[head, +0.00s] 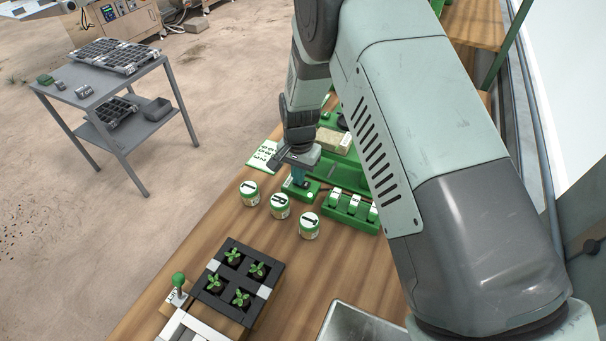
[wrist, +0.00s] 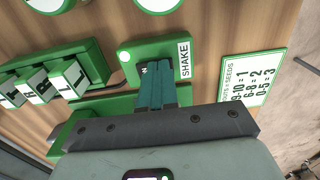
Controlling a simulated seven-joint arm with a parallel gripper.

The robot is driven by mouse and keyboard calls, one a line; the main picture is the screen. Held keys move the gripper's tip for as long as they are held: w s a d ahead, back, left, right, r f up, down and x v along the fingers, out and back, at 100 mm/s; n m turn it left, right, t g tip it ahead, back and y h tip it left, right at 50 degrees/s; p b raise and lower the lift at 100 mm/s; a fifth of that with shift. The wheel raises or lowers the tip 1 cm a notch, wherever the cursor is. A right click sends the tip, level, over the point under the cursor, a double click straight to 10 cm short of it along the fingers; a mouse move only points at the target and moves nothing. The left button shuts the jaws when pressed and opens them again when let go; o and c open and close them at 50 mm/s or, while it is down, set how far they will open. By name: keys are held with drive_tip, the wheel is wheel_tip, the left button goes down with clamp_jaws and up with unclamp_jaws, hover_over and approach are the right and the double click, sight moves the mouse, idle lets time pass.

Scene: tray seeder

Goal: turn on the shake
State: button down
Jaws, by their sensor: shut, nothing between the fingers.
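The shake control is a small green box (wrist: 133,52) with a white SHAKE label (wrist: 184,59), in the upper middle of the wrist view. In the head view the box (head: 312,190) sits on the wooden bench beside the green tray. My gripper (wrist: 157,66) is shut and empty, with its teal fingertips over the middle of the box. In the head view my gripper (head: 299,182) points down at the box. The fingers cover most of the switch; a dark edge with part of a white marking shows beside the tips. I cannot tell the switch's position or whether the fingers touch it.
The green tray (head: 345,172) lies behind. A seeds card (wrist: 252,76) lies nearby. A black seedling tray (head: 212,286) is at the front.

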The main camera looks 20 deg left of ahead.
sight(307, 183)
wheel_tip(307, 183, up, 14)
drive_tip(key=d, duration=0.1)
drive_tip(key=shift+w+d+f, duration=0.2)
drive_tip(key=shift+w+d, duration=0.15)
drive_tip(key=s+d+r+t, duration=0.2)
drive_tip(key=d+r, duration=1.5)
drive_tip(key=r, duration=0.3)
drive_tip(key=s+d+r+t, duration=0.2)
drive_tip(key=s+d+r, duration=0.1)
drive_tip(key=s+d, duration=0.5)
drive_tip(key=s+d+r+t, duration=0.1)
drive_tip(key=s+d+r, duration=0.2)
drive_tip(key=s+d, duration=0.5)
drive_tip(key=shift+s+d+t, duration=0.25)
drive_tip(key=shift+s+t, duration=0.15)
drive_tip(key=shift+s, duration=0.45)
